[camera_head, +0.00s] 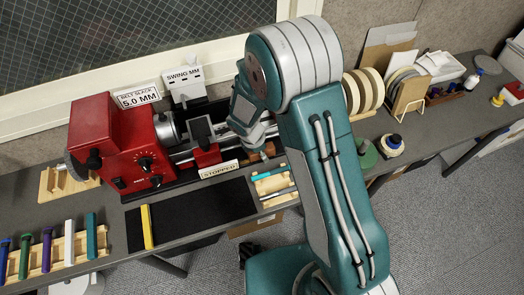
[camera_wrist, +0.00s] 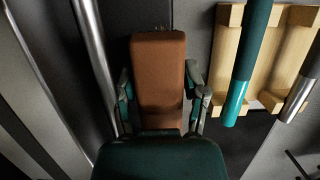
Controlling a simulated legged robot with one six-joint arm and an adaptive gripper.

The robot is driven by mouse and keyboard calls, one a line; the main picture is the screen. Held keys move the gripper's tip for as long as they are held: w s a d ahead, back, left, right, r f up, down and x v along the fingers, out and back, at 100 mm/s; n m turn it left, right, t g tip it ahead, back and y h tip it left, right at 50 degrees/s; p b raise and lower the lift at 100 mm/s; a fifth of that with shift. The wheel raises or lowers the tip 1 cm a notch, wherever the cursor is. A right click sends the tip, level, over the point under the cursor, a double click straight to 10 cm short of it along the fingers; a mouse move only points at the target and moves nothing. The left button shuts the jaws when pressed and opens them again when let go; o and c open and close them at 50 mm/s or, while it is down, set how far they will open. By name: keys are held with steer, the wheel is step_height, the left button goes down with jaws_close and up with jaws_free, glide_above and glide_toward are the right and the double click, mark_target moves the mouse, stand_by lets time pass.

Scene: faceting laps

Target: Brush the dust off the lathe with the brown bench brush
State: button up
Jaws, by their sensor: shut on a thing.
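The lathe has a red headstock (camera_head: 118,150) at the left of the bench in the head view, and its bed runs right until my arm covers it. My gripper (camera_wrist: 158,72) is shut on the brown bench brush (camera_wrist: 158,95), with one finger on each side of it. The dark bristle tips show at the brush's far end. In the head view a brown part of the brush (camera_head: 269,150) shows just below my wrist, near the lathe's right part. Metal bars (camera_wrist: 93,55) run beside the brush in the wrist view. I cannot make out dust on the lathe.
A "STOPPED" sign (camera_head: 219,169) stands at the lathe's front. A black mat (camera_head: 190,218) with a yellow stick lies before it. A wooden rack (camera_wrist: 226,50) holding a teal rod is right of the brush. Discs (camera_head: 363,90) stand behind my arm.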

mark_target(252, 155)
steer(key=shift+d, duration=0.25)
steer(key=shift+a, duration=0.1)
steer(key=shift+s+a, duration=0.25)
steer(key=shift+a, duration=0.65)
steer(key=shift+s+a, duration=0.2)
steer(key=shift+a, duration=0.65)
steer(key=shift+w+d, duration=0.25)
steer(key=shift+d, duration=0.7)
steer(key=shift+w+d, duration=0.25)
steer(key=shift+d, duration=0.65)
steer(key=shift+s+a, duration=0.25)
steer(key=shift+a, duration=0.7)
steer(key=shift+s+a, duration=0.25)
steer(key=shift+a, duration=0.65)
steer(key=shift+w+d, duration=0.25)
steer(key=shift+d, duration=0.7)
steer(key=shift+w+d, duration=0.25)
steer(key=shift+d, duration=0.65)
steer(key=shift+r, duration=0.1)
steer(key=shift+r, duration=3.95)
